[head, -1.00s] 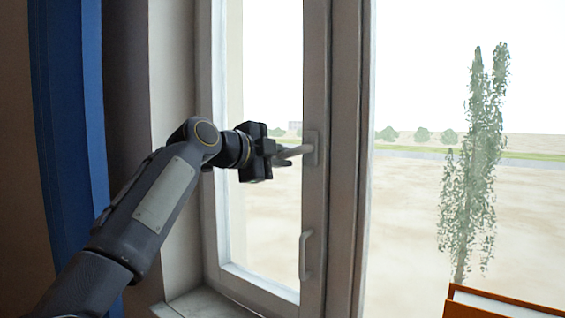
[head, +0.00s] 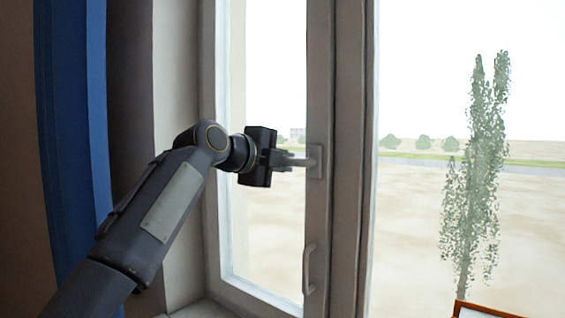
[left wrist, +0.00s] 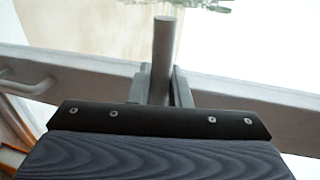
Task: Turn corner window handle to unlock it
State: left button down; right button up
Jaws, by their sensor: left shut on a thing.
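The grey window handle (head: 314,158) sits on its plate on the upright post of the left window sash (head: 318,215). My left gripper (head: 290,160) comes in from the left and is shut on the handle's lever, which its fingers partly hide. In the left wrist view the handle (left wrist: 164,45) stands out between the fingers (left wrist: 162,88) and crosses the window post. My right gripper is not in view.
A fixed pull grip (head: 308,268) is lower on the same post. A blue curtain (head: 75,120) hangs at the left beside the wall. An orange-edged object (head: 480,308) shows at the bottom right.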

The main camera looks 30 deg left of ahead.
pick_arm(q)
jog(key=c, duration=1.4)
grip_release()
jog(key=shift+s, duration=0.1)
jog(key=b+v, duration=0.1)
jog(key=v, duration=0.6)
jog(key=shift+s, duration=0.3)
jog(key=shift+r, duration=0.1)
